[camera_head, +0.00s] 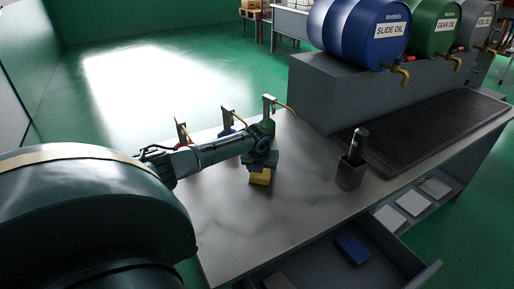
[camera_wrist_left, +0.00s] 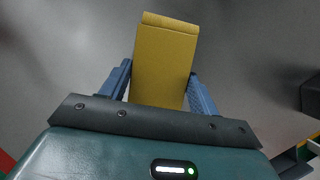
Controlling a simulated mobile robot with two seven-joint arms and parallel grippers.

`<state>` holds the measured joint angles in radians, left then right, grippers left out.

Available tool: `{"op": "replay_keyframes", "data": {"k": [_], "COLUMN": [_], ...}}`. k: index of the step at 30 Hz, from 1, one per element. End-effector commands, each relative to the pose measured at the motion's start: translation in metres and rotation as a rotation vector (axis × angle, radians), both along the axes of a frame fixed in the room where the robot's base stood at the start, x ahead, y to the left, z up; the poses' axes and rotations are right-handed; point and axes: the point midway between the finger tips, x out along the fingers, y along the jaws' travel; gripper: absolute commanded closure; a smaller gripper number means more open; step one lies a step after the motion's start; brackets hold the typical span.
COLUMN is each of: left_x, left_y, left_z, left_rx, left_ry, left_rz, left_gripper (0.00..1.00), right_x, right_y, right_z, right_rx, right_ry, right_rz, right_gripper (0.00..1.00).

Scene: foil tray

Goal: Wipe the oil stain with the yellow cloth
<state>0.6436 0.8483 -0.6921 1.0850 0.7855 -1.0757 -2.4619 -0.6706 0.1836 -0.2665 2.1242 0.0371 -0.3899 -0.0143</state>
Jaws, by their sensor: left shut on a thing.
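My left gripper (camera_head: 262,167) is shut on the yellow cloth (camera_head: 260,177), a folded, block-like pad, over the grey metal workbench (camera_head: 224,225). In the left wrist view, the yellow cloth (camera_wrist_left: 163,62) sits between the two blue fingers of my left gripper (camera_wrist_left: 161,88). Whether the cloth touches the bench top is hard to tell. Darker smudges (camera_head: 285,238) show on the bench top in front of the gripper; I cannot tell which is the oil stain. My right gripper is not in view.
A dark square holder (camera_head: 349,175) with a black bottle stands right of the gripper. Oil drums (camera_head: 365,32) with taps sit on a grey stand behind a black grated tray (camera_head: 440,128). An open drawer (camera_head: 395,262) holds a blue box (camera_head: 352,250).

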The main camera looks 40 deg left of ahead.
Motion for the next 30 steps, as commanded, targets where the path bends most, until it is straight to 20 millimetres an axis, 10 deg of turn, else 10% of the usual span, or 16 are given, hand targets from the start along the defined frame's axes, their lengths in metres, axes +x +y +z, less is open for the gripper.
{"op": "replay_keyframes", "data": {"k": [14,30], "left_x": [0.033,0.035], "left_y": [-0.01,-0.012], "left_z": [-0.005,0.006], "left_rx": [-0.001,-0.002], "left_ry": [-0.001,0.003], "left_rz": [0.001,-0.002], "left_gripper": [0.6,0.6], "right_x": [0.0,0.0], "right_y": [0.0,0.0], "right_z": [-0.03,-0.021], "right_rx": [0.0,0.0], "right_ry": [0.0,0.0], "right_rz": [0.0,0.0], "right_gripper": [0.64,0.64]}}
